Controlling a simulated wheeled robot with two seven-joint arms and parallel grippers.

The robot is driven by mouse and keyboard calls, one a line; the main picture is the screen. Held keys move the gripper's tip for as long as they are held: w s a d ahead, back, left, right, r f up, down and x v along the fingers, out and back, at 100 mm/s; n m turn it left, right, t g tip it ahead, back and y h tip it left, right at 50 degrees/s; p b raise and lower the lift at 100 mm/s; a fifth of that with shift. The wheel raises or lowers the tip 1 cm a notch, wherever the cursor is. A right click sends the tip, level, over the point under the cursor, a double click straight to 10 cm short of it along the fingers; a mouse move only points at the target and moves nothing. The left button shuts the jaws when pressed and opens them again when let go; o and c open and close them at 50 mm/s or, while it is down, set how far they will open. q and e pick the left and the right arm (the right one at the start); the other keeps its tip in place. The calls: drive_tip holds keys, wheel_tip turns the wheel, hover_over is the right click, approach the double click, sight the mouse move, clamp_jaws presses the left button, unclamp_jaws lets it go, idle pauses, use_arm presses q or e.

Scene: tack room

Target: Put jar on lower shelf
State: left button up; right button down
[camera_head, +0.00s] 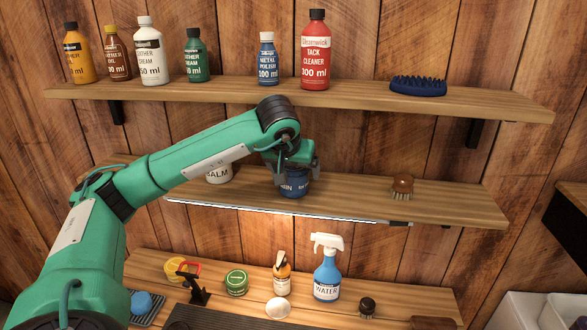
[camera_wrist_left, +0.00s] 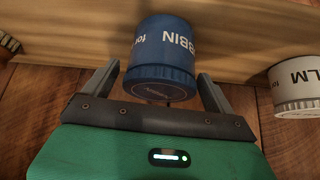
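A blue jar (camera_head: 294,187) with white lettering ending in "BIN" stands upright on the middle shelf (camera_head: 350,196). It also shows in the left wrist view (camera_wrist_left: 161,52), upside down in that picture. My left gripper (camera_head: 292,170) is over the jar from above, one finger on each side of its lid. In the left wrist view the fingers (camera_wrist_left: 158,78) are spread, with a small gap visible beside the jar. The jar's top is partly hidden by the gripper in the head view. My right gripper is not in view.
A white balm jar (camera_head: 219,174) stands left of the blue jar, and a brown brush (camera_head: 402,187) to the right. The top shelf (camera_head: 350,95) overhead holds several bottles and a blue brush (camera_head: 418,86). The bottom surface (camera_head: 395,300) holds a spray bottle (camera_head: 327,270) and a green tin (camera_head: 236,282).

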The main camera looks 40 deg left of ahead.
use_arm(q)
drive_tip(key=shift+r, duration=0.15)
drive_tip(key=b+v, duration=0.2)
drive_tip(key=v, duration=0.2)
drive_tip(key=shift+s+d+r, duration=0.1)
drive_tip(key=shift+s+r, duration=0.05)
drive_tip(key=shift+r, duration=0.05)
drive_tip(key=s+d+b, duration=0.4)
drive_tip(key=s, duration=0.7)
drive_tip(key=shift+s+d+r+b, duration=0.25)
drive_tip(key=shift+d+r+b, duration=0.05)
drive_tip(key=shift+b, duration=0.1)
drive_tip(key=shift+f, duration=0.1)
